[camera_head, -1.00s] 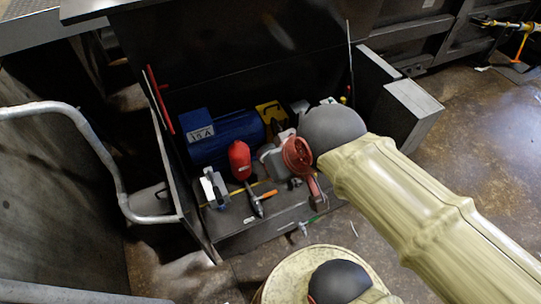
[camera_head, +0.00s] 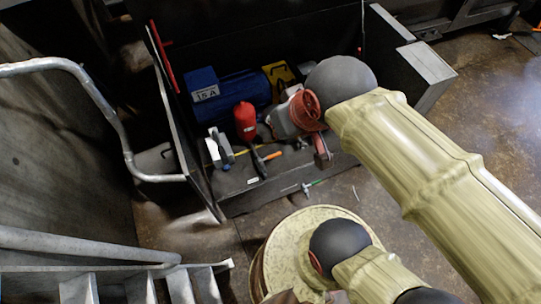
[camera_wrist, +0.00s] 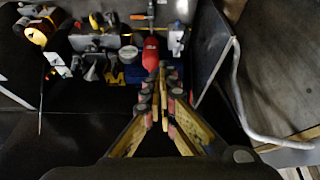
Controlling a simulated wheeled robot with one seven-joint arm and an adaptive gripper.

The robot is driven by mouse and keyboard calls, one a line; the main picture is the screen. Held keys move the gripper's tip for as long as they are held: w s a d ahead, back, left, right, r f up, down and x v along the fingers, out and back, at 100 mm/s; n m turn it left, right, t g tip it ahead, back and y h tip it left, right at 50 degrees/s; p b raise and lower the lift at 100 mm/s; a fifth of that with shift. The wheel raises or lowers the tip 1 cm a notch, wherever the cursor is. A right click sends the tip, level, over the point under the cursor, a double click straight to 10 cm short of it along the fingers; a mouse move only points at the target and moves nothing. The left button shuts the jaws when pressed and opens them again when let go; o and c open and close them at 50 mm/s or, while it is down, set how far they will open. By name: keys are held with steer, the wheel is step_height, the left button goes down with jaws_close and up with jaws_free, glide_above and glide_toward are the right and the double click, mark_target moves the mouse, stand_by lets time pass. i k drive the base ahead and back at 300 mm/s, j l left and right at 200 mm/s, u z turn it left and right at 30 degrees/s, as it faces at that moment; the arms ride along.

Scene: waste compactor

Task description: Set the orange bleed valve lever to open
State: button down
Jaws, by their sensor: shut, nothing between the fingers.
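A small orange bar (camera_head: 272,155), which looks like the lever, lies low at the front of the open dark compartment, right of a dark tool-like part. In the wrist view an orange bar (camera_wrist: 138,17) shows near the top edge. Its setting is too small to tell. My gripper (camera_wrist: 162,80) is shut and empty in the wrist view. Its fingertips overlap the picture just below the red cylinder (camera_wrist: 150,55); I cannot tell if they touch it. The red cylinder (camera_head: 245,120) also stands in the head view. The gripper's fingers are not clear there.
A blue motor-like body (camera_head: 240,90) and a yellow part (camera_head: 278,75) fill the compartment's back. A blue-grey part (camera_head: 218,148) stands at left. Compartment walls (camera_head: 185,140) enclose the sides. A metal handrail (camera_head: 100,105) is at left. Open floor (camera_head: 470,110) lies to the right.

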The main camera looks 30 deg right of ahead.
mark_target(272, 157)
steer(key=i+j+z, duration=0.1)
steer(key=z, duration=0.25)
steer(key=i+j+z, duration=0.35)
steer(key=l, duration=0.1)
